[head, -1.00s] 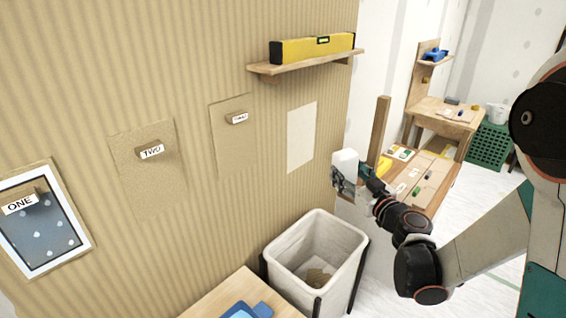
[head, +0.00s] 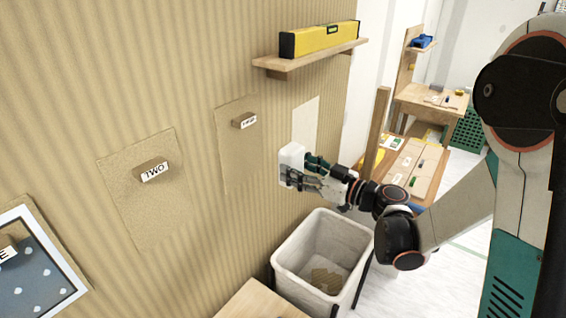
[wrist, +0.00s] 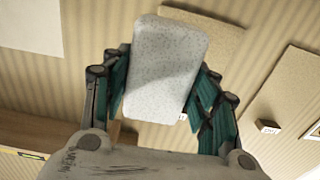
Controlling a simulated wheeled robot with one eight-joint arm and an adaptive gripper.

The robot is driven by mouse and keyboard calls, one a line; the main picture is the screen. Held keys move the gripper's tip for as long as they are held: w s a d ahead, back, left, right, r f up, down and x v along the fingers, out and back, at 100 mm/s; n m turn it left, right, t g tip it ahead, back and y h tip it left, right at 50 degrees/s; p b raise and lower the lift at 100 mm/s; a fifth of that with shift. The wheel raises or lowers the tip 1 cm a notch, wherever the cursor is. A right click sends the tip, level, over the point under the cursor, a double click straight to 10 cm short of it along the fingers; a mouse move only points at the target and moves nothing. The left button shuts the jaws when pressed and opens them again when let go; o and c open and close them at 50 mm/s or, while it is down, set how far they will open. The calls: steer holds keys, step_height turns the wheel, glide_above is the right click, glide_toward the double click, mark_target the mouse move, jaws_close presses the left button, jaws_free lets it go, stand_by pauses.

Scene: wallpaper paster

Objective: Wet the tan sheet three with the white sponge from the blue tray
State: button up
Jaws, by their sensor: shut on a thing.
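The white sponge (head: 291,163) is upright between the fingers of my gripper (head: 307,170), which is shut on it. It also fills the middle of the wrist view (wrist: 165,70). Tan sheet three (head: 238,156) hangs on the striped wall, with a small labelled block (head: 243,120) on its upper part. In the head view the sponge is just right of sheet three. In the wrist view the sponge covers part of a tan sheet (wrist: 225,42) behind it. I cannot tell whether the sponge touches the wall. The blue tray is out of view.
Tan sheet two (head: 150,200) is left of sheet three, and a pale sheet (head: 306,122) is right of it. A shelf (head: 310,58) with a yellow level (head: 318,40) juts out above. A white bin (head: 300,265) stands below my gripper.

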mark_target(278, 160)
stand_by(0.4)
steer(key=shift+b+x, duration=0.4)
steer(key=shift+x, duration=2.75)
steer(key=shift+x, duration=1.35)
stand_by(1.4)
steer(key=shift+s+a+r, duration=0.1)
steer(key=shift+s+a, duration=0.5)
steer(key=shift+s, duration=0.25)
steer(key=shift+s+a, duration=0.65)
steer(key=shift+s, duration=0.15)
steer(key=shift+s, duration=0.15)
steer(key=shift+s+a, duration=0.55)
steer(key=shift+s, duration=0.2)
steer(key=shift+s+a, duration=0.6)
steer(key=shift+s, duration=0.15)
